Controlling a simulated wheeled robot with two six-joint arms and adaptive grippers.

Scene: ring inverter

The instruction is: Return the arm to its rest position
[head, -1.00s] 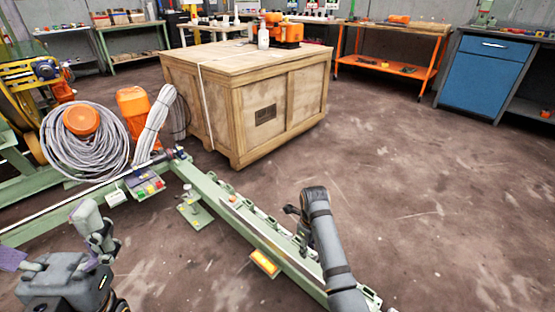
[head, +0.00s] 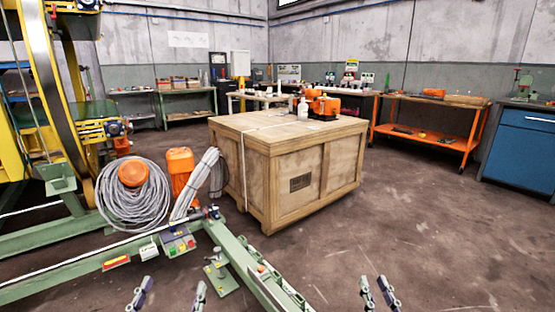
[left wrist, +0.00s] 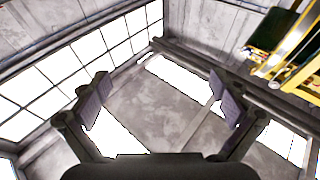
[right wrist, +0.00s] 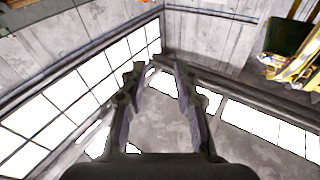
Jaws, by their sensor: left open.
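My left gripper (head: 169,291) shows at the bottom edge of the head view, its two fingertips pointing up and well apart. In the left wrist view the fingers (left wrist: 160,95) are spread wide with nothing between them. My right gripper (head: 378,291) shows at the bottom edge, right of the green beam, fingertips up. In the right wrist view its fingers (right wrist: 160,82) are closer together, with a narrow empty gap. Both wrist cameras look at upper walls and bright window panes. The arms behind the fingers are out of the head view.
A green floor beam (head: 250,272) runs between the grippers in the picture. A coil of grey cable (head: 124,212), an orange part (head: 181,172) and a yellow machine (head: 47,75) stand left. A large wooden crate (head: 320,178) stands ahead. The floor (head: 440,225) at right is clear.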

